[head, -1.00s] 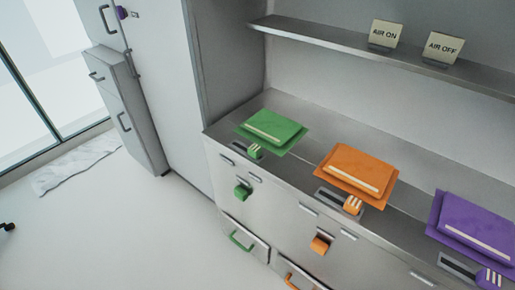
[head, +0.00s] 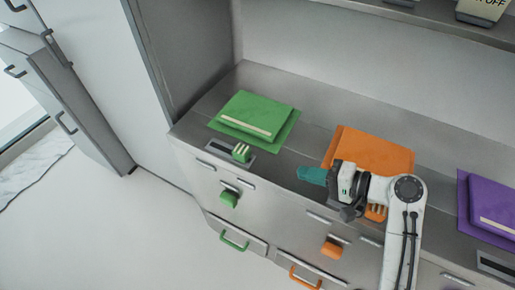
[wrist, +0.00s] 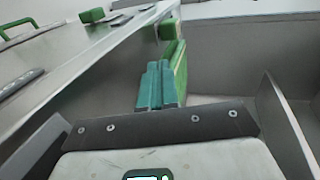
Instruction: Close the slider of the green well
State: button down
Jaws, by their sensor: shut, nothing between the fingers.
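The green well (head: 250,113) is at the left of the steel counter in the head view, covered by a green lid. Its slider (head: 241,152) is a small green striped block in a slotted plate at the counter's front edge, toward the slot's right end. My gripper (head: 312,175) has teal fingers and is shut and empty. It is over the counter to the right of the green slider, apart from it, pointing left. In the wrist view the shut fingers (wrist: 160,87) have the green lid (wrist: 181,66) beyond them, and a green block, seemingly the slider (wrist: 167,29), farther off.
An orange well (head: 365,148) lies behind my gripper, its slider partly hidden by my arm. A purple well (head: 492,210) is farther right. Green (head: 229,199) and orange (head: 332,248) knobs stick out from the front. A shelf (head: 430,18) runs above; a side wall stands left.

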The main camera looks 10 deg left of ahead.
jog(key=shift+w, duration=0.1)
jog(key=shift+a, duration=0.1)
jog(key=p, duration=0.2)
send_near(239, 149)
jog(key=a+f, duration=0.1)
jog(key=f, duration=0.1)
jog(key=w+a+f, duration=0.1)
jog(key=a, duration=0.1)
jog(key=shift+w+f, duration=0.15)
jog(key=shift+f, duration=0.25)
jog(key=w+a+b, duration=0.1)
jog(key=a, duration=0.1)
jog(key=w+a, duration=0.1)
jog(key=a, duration=0.2)
jog(key=a+b, duration=0.1)
jog(key=a, duration=0.2)
jog(key=shift+w+f+b, duration=0.1)
jog(key=shift+w+b, duration=0.25)
jog(key=shift+w, duration=0.05)
